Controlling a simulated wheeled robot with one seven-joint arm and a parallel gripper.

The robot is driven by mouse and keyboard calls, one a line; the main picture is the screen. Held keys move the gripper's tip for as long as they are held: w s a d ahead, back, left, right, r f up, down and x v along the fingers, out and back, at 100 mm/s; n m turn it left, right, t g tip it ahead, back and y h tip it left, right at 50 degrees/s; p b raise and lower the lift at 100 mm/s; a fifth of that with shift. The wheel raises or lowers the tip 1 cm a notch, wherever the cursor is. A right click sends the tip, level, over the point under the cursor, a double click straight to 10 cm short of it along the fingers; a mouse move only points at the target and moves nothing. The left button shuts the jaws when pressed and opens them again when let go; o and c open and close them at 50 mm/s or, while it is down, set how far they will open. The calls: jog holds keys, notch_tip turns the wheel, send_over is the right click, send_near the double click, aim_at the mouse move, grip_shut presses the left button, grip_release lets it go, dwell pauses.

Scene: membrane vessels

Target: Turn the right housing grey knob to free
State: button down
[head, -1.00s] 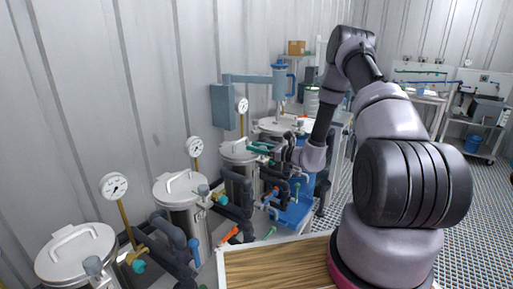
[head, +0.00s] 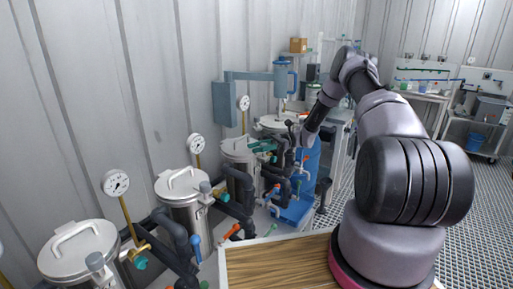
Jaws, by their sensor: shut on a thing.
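Several steel housings with lids stand along the wall. The farthest one in the row (head: 238,150), at the right end, has a teal valve part (head: 263,146) and dark piping beside it. Its grey knob is too small and crowded to pick out. My gripper (head: 292,128) is above and right of that teal part, close to the dark piping. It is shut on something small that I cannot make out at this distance. A nearer housing (head: 184,190) shows a grey knob (head: 204,187) on its outlet.
Pressure gauges (head: 116,183) on brass stems rise beside the housings. A blue tank (head: 307,165) stands just below my gripper. A wooden board (head: 275,264) lies at the front. Orange handles (head: 232,231) and blue handles (head: 195,248) jut out from the piping.

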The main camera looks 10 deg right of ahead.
jog(key=shift+s+d+n+g+h, duration=0.1)
jog(key=shift+s+n+g+h, duration=0.1)
jog(key=shift+n+g+h, duration=0.65)
jog(key=shift+s+d+n+g+h, duration=0.1)
jog(key=shift+s+n+g+h, duration=0.2)
jog(key=shift+n+g, duration=1.05)
jog(key=shift+w+g, duration=0.1)
jog(key=shift+g, duration=0.6)
jog(key=shift+c, duration=2.2)
grip_release()
jog(key=v, duration=1.1)
jog(key=shift+r, duration=0.15)
jog(key=shift+a, duration=0.1)
